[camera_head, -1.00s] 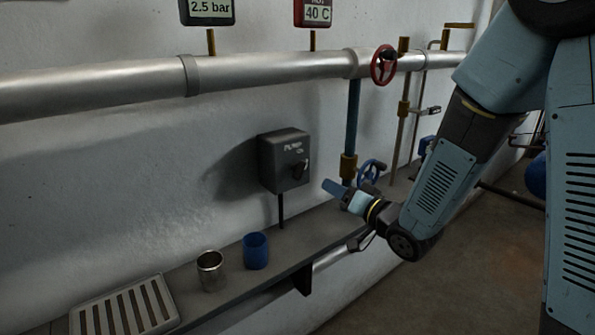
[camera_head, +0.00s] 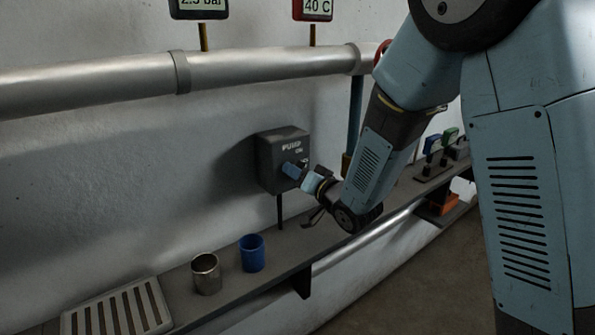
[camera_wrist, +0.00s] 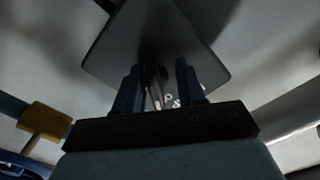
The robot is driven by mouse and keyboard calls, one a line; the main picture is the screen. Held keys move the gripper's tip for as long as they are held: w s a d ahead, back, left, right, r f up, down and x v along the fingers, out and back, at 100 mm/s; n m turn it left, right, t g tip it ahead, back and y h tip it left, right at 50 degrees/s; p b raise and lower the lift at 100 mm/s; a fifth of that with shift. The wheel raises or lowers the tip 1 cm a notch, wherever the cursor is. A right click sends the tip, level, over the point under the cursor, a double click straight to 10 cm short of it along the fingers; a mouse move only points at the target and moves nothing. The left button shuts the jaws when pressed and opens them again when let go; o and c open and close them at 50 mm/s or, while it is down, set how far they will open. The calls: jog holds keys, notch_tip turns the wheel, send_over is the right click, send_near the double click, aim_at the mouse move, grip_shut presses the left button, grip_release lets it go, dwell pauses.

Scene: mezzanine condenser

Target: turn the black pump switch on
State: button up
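The dark grey pump switch box (camera_head: 272,150) is on the wall above the shelf, with white "PUMP" and "ON" lettering on its front. My gripper (camera_head: 291,170) is right in front of the box, at the height of its knob, and hides the knob in the head view. In the wrist view the box face (camera_wrist: 155,35) fills the upper middle. My gripper's two fingers (camera_wrist: 158,82) are apart there, and the dark knob (camera_wrist: 153,80) shows between them, nearer the left finger. I cannot tell whether either finger touches it.
A thick pipe (camera_head: 120,81) runs above the box. Small coloured-handled items (camera_head: 450,136) stand far right.

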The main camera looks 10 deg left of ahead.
jog(key=shift+w+d, duration=0.25)
jog(key=shift+d, duration=0.05)
jog(key=shift+d, duration=0.1)
grip_shut()
jog(key=shift+n, duration=0.4)
grip_release()
dwell(0.3)
